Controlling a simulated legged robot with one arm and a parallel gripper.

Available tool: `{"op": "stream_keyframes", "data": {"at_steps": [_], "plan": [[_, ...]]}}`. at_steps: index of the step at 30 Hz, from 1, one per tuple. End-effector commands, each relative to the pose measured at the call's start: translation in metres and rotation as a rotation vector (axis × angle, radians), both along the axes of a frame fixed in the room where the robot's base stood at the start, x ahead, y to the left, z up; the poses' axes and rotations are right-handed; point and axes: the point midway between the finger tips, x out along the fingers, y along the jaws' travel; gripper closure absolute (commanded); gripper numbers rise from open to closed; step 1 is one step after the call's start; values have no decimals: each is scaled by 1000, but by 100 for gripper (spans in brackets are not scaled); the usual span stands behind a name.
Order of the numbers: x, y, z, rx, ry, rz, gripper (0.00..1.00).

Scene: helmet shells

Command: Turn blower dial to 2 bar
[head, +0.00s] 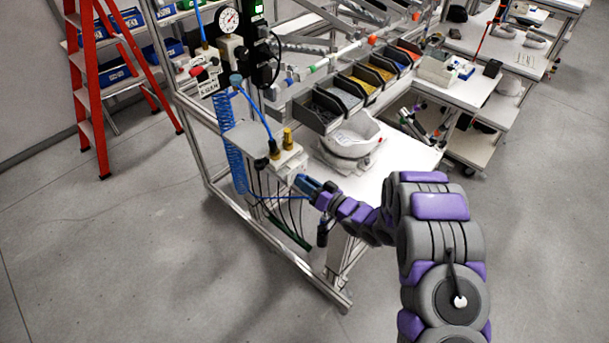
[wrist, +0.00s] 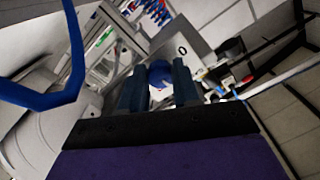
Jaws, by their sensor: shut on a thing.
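The blower unit (head: 284,164) is a pale box on the front left corner of the workbench, with a brass fitting (head: 288,138) on top. My gripper (head: 302,182) is at the box's near side. In the wrist view its two dark fingers (wrist: 160,84) are shut on the blue dial (wrist: 159,71), one on each side. A white mark on the dial shows between them. A black "0" is printed on the pale plate (wrist: 195,58) beside the dial. In the head view the dial is hidden by my gripper. The dial's exact setting cannot be told.
A round pressure gauge (head: 228,19) is on the bench frame at the upper left. A blue coiled hose (head: 236,158) hangs below it. A white helmet shell (head: 352,136) and several parts bins (head: 345,93) sit on the bench. A red ladder (head: 92,85) stands at the left.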

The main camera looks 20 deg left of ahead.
Motion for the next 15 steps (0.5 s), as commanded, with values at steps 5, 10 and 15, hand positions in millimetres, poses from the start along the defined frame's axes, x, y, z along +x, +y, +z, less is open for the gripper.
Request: {"op": "stream_keyframes", "data": {"at_steps": [5,10,15], "plan": [[3,-3,3,34,78,-8,99],[3,-3,1,54,123,-9,99],[4,-3,1,61,140,-11,99]]}}
